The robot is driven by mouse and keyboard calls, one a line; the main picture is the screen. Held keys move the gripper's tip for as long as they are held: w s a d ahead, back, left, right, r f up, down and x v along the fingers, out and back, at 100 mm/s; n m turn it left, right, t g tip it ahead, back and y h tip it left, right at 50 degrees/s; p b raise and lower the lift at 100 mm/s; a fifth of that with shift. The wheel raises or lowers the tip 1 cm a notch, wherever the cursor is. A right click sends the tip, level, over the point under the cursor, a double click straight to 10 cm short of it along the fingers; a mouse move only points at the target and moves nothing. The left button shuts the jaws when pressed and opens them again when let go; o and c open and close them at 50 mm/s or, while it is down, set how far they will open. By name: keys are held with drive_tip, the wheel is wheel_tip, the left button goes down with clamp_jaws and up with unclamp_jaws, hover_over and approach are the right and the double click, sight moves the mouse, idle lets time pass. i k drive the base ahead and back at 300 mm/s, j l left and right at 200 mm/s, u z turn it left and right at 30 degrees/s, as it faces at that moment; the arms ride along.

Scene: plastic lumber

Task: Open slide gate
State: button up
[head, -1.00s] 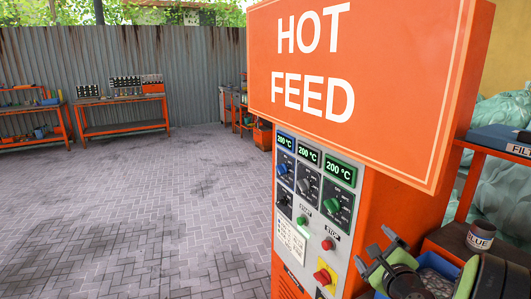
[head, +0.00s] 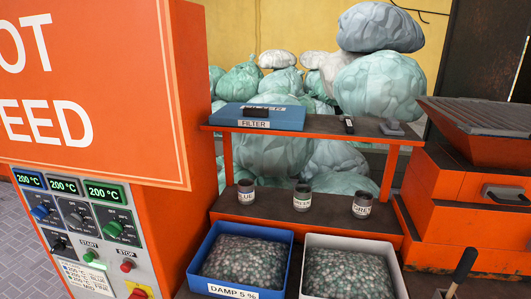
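No part is labelled as the slide gate. At the right stands an orange hopper (head: 480,150) with a grey ribbed top. Low on its front is a dark plate with a metal handle (head: 506,194), which may be the gate; whether it is open or shut I cannot tell. A black-gripped lever (head: 462,268) stands tilted at the bottom right; its lower end is cut off by the frame. My gripper is not in view now.
The orange control cabinet (head: 175,225) with its large sign (head: 95,85) fills the left. A blue bin (head: 283,240) and a white bin (head: 314,240) of flakes stand in front of an orange shelf (head: 400,139) with three small labelled pots. Bags are piled behind.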

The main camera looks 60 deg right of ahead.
sight(502, 194)
drive_tip(key=z, duration=3.85)
drive_tip(key=i+l+u, duration=0.5)
drive_tip(key=l+u, duration=0.2)
